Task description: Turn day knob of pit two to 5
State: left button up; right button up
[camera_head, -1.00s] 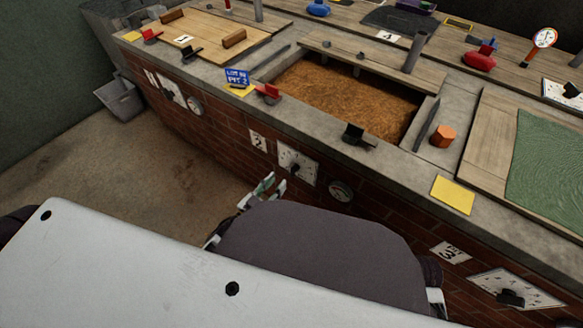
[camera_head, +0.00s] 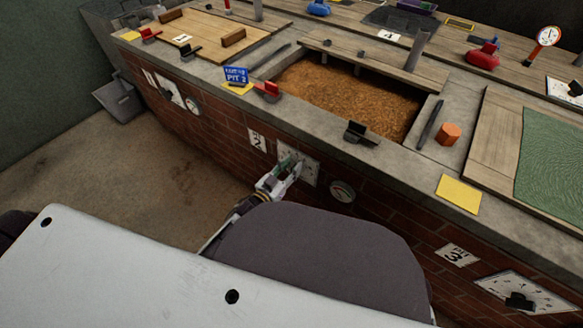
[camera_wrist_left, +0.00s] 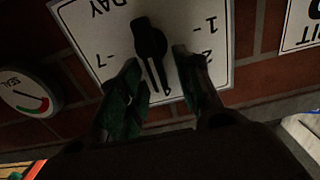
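The white DAY dial plate (camera_head: 311,172) is on the brick front below the grain pit, beside the white "2" tag (camera_head: 257,140). My left gripper (camera_head: 290,163) is in front of it, partly covering it. In the left wrist view the plate (camera_wrist_left: 90,30) appears upside down, with 7, 1 and 2 readable. The black knob (camera_wrist_left: 149,42) has its narrow pointer end toward the bottom of the picture. My left gripper (camera_wrist_left: 160,77) is open, its green-padded fingers apart on either side of the pointer end; contact is unclear. My right gripper is not in view.
A round gauge (camera_head: 342,190) is right of the dial. The stone ledge above holds a black clip (camera_head: 361,134), a red clip (camera_head: 267,91) and a blue PIT 2 sign (camera_head: 236,75). Pit three's dial (camera_head: 535,297) is lower right.

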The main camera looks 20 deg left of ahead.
pick_arm(q)
jog(key=shift+w+d, duration=0.1)
jog(key=shift+w, duration=0.2)
jog(key=shift+c, duration=0.4)
jog(key=c, duration=0.6)
